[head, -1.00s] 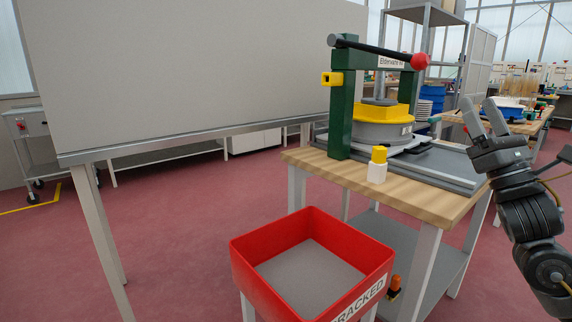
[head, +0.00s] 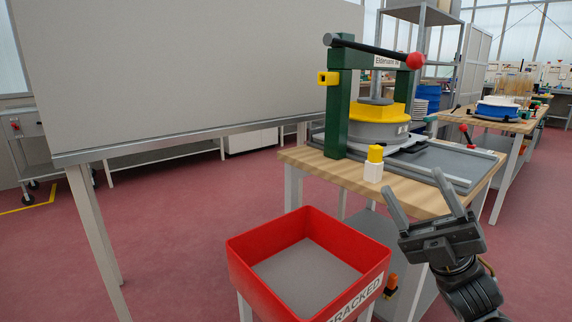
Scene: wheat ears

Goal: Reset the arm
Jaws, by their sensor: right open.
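My right gripper (head: 418,200) is open and empty at the right of the head view. Its two fingers point up and stand apart, in front of the front right part of the wooden workbench (head: 408,188). It hides part of the bench edge and the lower shelf. The rest of my right arm runs down to the bottom right corner. My left gripper and left arm do not show.
On the bench stand a green press frame (head: 338,110) with a red-knobbed lever, a yellow and grey round fixture (head: 378,115), and a small yellow-and-white block (head: 374,163). A red bin (head: 262,283) stands in front. A large white board (head: 180,70) fills the left.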

